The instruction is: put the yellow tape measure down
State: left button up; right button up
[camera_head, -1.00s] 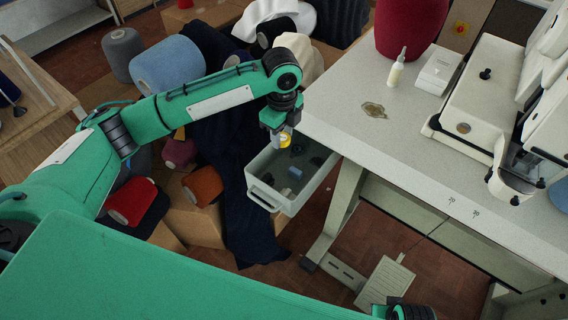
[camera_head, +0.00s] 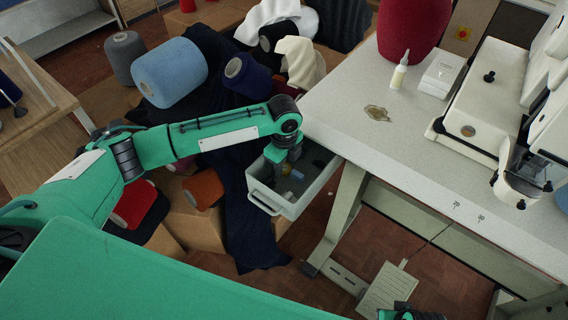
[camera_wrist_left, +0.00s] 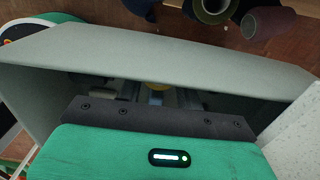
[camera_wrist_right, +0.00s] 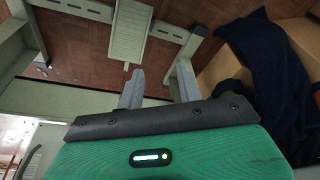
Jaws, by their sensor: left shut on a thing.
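The yellow tape measure (camera_head: 286,169) shows as a small yellow patch between the fingers of my left gripper (camera_head: 284,172). A sliver of it also shows in the left wrist view (camera_wrist_left: 157,86), mostly hidden behind the gripper body. My left gripper is shut on it and reaches down inside the pale grey-green bin (camera_head: 297,207) at the table's left end. I cannot tell whether the tape measure touches the bin floor. In the right wrist view my right gripper (camera_wrist_right: 160,88) is open and empty, its two fingers apart.
The bin holds a small blue item (camera_head: 297,174) and some dark ones. The white sewing table (camera_head: 345,130) carries a bottle (camera_head: 399,74), a small white box (camera_head: 441,75) and a machine. Yarn cones and dark cloth (camera_head: 245,215) crowd the boxes left of the bin.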

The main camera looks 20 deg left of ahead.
aim_at(284, 167)
pick_arm(q)
jog(key=shift+f, duration=0.1)
jog(key=o, duration=1)
jog(key=shift+c, duration=0.2)
pick_arm(e)
jog(key=shift+f, duration=0.45)
jog(key=shift+r, duration=0.1)
pick_arm(q)
jog(key=shift+r, duration=0.35)
notch_tip(284, 167, up, 12)
jog(key=p, duration=0.1)
jog(key=shift+f, duration=0.2)
pick_arm(e)
notch_tip(284, 167, down, 3)
jog(key=shift+r, duration=0.15)
jog(key=shift+a+r, duration=0.1)
jog(key=shift+r, duration=0.05)
